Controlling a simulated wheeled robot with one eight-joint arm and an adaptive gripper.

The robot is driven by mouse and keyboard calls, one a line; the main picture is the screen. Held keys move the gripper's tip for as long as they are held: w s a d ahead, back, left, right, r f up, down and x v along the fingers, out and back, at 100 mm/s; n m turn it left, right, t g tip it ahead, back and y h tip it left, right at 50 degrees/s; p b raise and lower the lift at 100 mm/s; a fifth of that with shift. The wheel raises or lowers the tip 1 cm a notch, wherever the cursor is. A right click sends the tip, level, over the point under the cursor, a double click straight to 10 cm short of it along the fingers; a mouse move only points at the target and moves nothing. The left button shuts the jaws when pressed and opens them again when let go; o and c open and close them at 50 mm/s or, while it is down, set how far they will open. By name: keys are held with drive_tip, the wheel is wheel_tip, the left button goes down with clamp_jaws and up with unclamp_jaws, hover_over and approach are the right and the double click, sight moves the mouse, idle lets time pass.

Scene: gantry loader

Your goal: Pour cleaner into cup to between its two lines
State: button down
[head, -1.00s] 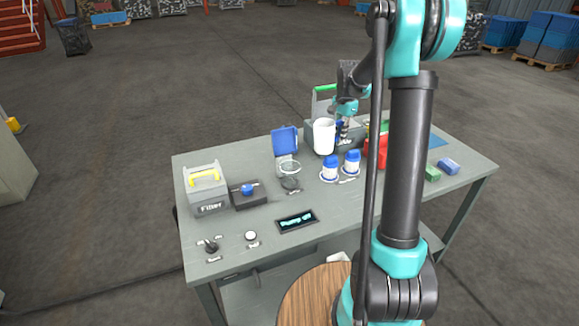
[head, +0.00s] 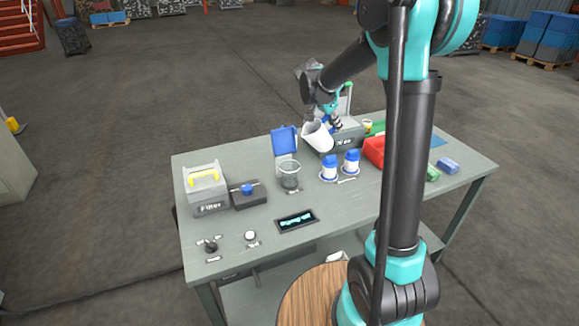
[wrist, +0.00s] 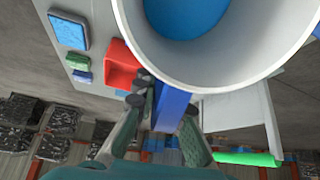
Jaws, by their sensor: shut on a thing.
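My gripper (head: 332,121) is shut on the blue handle (wrist: 172,110) of a white jug (head: 318,138). The jug is tilted in the head view, its mouth toward the left. The wrist view shows blue cleaner inside it (wrist: 188,14). The clear cup (head: 289,177) stands on the table, below and left of the jug, in front of a blue panel (head: 284,140). I see no stream between jug and cup. The cup's lines and any level in it are too small to tell.
Two white bottles with blue caps (head: 329,168) (head: 351,162) stand right of the cup. A red bin (head: 375,151) is farther right, and a grey box (head: 350,136) is behind. The filter box (head: 206,189) and a dark display (head: 296,221) are left and front.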

sight(320, 122)
drive_tip(key=shift+s+a+r+t+h, duration=0.3)
drive_tip(key=shift+a+r+t+h, duration=0.35)
drive_tip(key=shift+h, duration=0.35)
drive_tip(key=shift+s+a+r+t+h, duration=0.15)
drive_tip(key=shift+r+t+h, duration=0.2)
drive_tip(key=shift+h, duration=0.25)
drive_tip(key=shift+r+h, duration=0.1)
drive_tip(key=shift+h, duration=0.2)
drive_tip(key=shift+s+a+r+t+h, duration=0.25)
drive_tip(key=shift+a+r+t+h, duration=0.1)
drive_tip(key=shift+t+h, duration=0.2)
drive_tip(key=shift+s+a+f, duration=0.15)
drive_tip(key=shift+s+a, duration=0.2)
drive_tip(key=shift+a, duration=0.1)
drive_tip(key=shift+a+h, duration=0.2)
drive_tip(key=shift+h, duration=0.05)
drive_tip(key=shift+s, duration=0.1)
drive_tip(key=shift+s+a+f+t+h, duration=0.2)
drive_tip(key=shift+a+f+t+h, duration=0.1)
drive_tip(key=shift+a+h, duration=0.15)
idle(1.3)
